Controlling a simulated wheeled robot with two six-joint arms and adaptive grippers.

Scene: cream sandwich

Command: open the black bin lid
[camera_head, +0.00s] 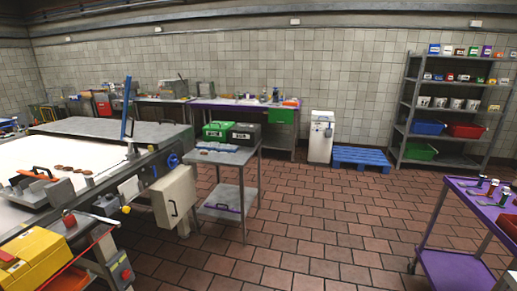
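A black bin (244,135) stands on the top of a grey metal trolley (228,157) near the middle of the view. It is small and far off. Its top looks covered, but I cannot tell the lid's exact position. A green box (216,131) stands directly to its left. Neither of my grippers shows in this view, so I cannot see where they are relative to the bin.
A long machine (95,128) with a beige box (175,195) on its side fills the left. A yellow box (33,258) is at the lower left. A purple trolley (455,270) stands at the right. Brown tiled floor (320,220) lies open between them.

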